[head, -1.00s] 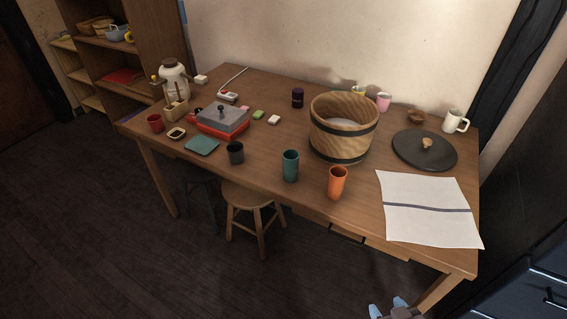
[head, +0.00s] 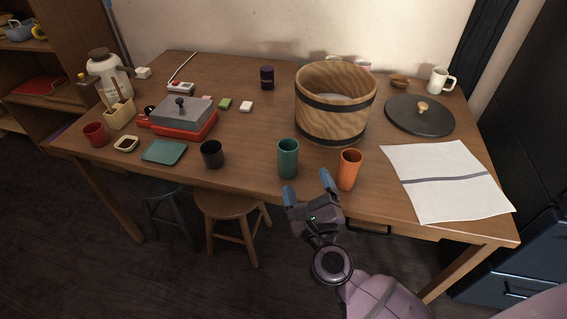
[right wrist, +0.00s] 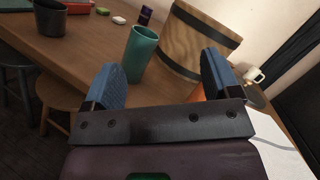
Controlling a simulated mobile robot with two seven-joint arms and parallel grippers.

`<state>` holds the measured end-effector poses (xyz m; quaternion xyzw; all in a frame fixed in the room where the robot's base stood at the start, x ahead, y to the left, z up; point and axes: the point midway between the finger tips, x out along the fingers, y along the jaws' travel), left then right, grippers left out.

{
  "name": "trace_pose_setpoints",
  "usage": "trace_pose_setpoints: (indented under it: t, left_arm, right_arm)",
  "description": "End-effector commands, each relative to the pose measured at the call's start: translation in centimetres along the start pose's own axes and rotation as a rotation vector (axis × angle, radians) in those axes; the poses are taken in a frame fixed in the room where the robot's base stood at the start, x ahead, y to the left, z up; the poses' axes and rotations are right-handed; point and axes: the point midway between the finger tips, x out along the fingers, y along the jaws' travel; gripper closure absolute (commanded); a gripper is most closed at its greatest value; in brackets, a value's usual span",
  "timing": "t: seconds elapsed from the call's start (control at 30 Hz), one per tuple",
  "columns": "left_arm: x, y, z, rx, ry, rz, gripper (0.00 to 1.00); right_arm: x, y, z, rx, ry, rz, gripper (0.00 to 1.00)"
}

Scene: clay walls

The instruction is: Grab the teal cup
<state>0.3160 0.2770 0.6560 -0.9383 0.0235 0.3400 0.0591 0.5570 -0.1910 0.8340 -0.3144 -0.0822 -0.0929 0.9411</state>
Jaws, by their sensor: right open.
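The teal cup (head: 288,158) stands upright near the front edge of the wooden table, in front of the wooden bucket. It also shows in the right wrist view (right wrist: 139,54), ahead of the fingers and toward the left one. My right gripper (head: 307,186) is open and empty, just in front of the table's front edge. Its fingertips are near the teal cup but apart from it. In the right wrist view its two blue fingers (right wrist: 163,74) are spread wide. My left gripper is not in view.
An orange cup (head: 349,169) stands just right of the teal cup, and a black cup (head: 212,154) stands to its left. The wooden bucket (head: 333,117) is close behind. A white cloth (head: 430,200) lies at the right. A wooden stool (head: 232,207) is under the table (head: 255,184).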

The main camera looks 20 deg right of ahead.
Motion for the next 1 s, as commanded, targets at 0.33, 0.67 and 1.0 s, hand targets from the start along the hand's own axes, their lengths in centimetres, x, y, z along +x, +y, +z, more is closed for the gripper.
trace_pose_setpoints:
  t: [0.33, 0.67, 1.0]
  left_arm:
    - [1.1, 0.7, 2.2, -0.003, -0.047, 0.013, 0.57]
    - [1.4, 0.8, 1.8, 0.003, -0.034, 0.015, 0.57]
    - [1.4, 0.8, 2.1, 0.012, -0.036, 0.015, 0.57]
  right_arm:
    - [2.8, 4.2, -3.0, 0.570, 0.225, -0.039, 0.18]
    - [6.2, 4.5, -3.9, 0.616, 0.244, -0.044, 0.18]
    - [8.7, 4.7, -4.5, 0.616, 0.245, -0.044, 0.18]
